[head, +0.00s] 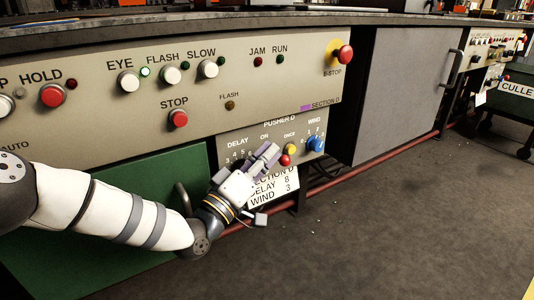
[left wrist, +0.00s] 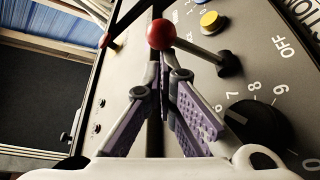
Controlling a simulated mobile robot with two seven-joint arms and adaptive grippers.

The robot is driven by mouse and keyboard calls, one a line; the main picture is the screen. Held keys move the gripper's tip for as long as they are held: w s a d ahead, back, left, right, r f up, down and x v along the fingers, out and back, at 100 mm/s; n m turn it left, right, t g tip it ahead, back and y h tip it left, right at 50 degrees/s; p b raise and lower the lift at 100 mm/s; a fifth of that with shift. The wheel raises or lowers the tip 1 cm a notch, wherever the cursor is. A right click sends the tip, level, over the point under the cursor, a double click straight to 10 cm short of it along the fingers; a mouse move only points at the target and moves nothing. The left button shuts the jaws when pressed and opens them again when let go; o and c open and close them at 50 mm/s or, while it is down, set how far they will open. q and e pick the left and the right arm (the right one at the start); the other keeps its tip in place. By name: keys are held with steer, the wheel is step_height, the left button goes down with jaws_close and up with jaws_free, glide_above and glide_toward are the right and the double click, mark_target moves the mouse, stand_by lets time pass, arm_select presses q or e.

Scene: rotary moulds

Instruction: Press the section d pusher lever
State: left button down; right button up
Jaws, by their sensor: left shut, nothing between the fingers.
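The section D pusher lever has a red ball knob (head: 284,160) on the small grey "PUSHER D" panel (head: 231,142). In the left wrist view the red ball (left wrist: 161,34) stands out on a thin metal stem beside the "OFF" label. My left gripper (head: 271,152) is in front of this panel, shut and empty, just left of the red ball. In the left wrist view its purple-padded fingers (left wrist: 162,75) come together with their tips right below the ball; I cannot tell whether they touch it. My right gripper is not in view.
A yellow button (head: 290,148) and a blue wind knob (head: 316,143) sit beside the lever. A black dial (left wrist: 257,125) is close to my fingers. A card (head: 272,187) reads delay 8, wind 3. A red pipe (head: 345,179) runs below; open floor lies right.

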mark_target(279, 161)
arm_select(q)
steer(key=f+m+h, duration=0.1)
steer(key=m, duration=0.1)
steer(key=m+b, duration=0.1)
steer(key=s+d+f+m+h, duration=0.1)
steer(key=m, duration=0.1)
steer(key=shift+f+m+g+h+b, duration=0.3)
steer(key=shift+f+g+b, duration=0.05)
steer(key=shift+g+b, duration=0.05)
steer(key=shift+s+f+b, duration=0.1)
steer(key=shift+f+b, duration=0.2)
steer(key=shift+f, duration=0.65)
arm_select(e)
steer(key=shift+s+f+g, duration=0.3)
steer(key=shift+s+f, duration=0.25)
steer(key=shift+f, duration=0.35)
arm_select(q)
steer(key=shift+f, duration=0.1)
step_height(279, 161, up, 10)
